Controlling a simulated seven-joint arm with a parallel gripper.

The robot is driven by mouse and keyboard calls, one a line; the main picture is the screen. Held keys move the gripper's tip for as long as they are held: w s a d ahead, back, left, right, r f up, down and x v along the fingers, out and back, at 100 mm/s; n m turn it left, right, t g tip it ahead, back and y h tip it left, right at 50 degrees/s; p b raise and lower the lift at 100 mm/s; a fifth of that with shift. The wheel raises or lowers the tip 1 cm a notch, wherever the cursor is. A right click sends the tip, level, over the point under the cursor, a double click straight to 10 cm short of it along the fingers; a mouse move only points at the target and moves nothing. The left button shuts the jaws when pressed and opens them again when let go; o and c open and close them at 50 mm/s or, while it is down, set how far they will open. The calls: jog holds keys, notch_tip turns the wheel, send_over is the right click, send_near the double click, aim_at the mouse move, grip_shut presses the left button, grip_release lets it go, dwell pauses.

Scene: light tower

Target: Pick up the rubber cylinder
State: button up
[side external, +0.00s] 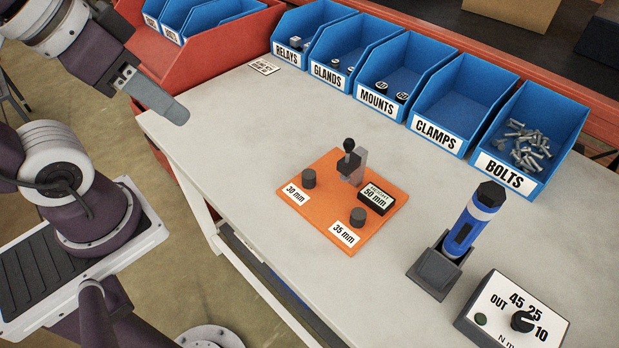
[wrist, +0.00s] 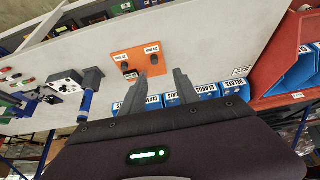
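Two short dark cylinders stand upright on an orange board (side external: 325,215) on the table. One (side external: 309,178) is by the "30 mm" label and the other (side external: 358,217) by the "35 mm" label. More dark round pieces (side external: 381,88) with pale marked tops sit in the blue MOUNTS bin (side external: 376,104). I cannot tell which is the rubber cylinder. My gripper (side external: 177,112) is raised near the table's left end, away from the board. In the wrist view my gripper (wrist: 161,74) has its fingers apart with nothing between them. The orange board (wrist: 140,66) shows beyond the fingertips.
A clamp-like fixture (side external: 351,163) and a "50 mm" block (side external: 376,197) stand on the board. A blue tool (side external: 471,224) stands upright in a grey holder, beside a dial box (side external: 511,315). Blue bins line the back edge. The table left of the board is clear.

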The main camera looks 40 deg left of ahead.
jog(key=shift+o, duration=1.3)
